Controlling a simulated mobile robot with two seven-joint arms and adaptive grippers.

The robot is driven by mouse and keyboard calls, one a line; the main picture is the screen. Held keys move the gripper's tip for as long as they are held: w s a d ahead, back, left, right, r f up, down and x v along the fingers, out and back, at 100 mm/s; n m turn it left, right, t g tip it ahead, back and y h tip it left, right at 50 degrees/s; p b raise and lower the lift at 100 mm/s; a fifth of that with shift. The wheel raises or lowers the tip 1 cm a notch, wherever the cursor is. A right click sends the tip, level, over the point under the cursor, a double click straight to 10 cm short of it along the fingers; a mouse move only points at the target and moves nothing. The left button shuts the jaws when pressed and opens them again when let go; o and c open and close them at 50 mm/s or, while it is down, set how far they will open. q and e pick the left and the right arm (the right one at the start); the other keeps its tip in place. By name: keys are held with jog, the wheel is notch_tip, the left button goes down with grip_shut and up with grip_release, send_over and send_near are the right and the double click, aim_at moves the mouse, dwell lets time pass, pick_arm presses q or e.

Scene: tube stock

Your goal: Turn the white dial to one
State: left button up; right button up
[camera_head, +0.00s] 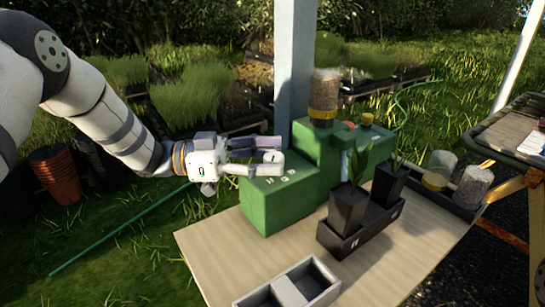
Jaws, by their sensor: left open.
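A green box-shaped machine (288,209) stands on the wooden table, with small white marks on the top of its lower front part. A white round piece (274,157), apparently the dial, shows at the upper left of that top. My left gripper (272,157) reaches in from the left, its fingers open on either side of this piece. Whether the fingers touch it I cannot tell. The fingers partly hide the dial, and its setting is too small to read. My right gripper is out of view.
A clear jar of grains with a yellow collar (324,95) tops the machine. A black tray (359,233) with potted seedlings stands to its right. A grey two-part tray (290,287) lies in front. Jars (473,186) stand at the right. A grey post (296,60) rises behind.

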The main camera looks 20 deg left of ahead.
pick_arm(q)
jog(key=v, duration=1.1)
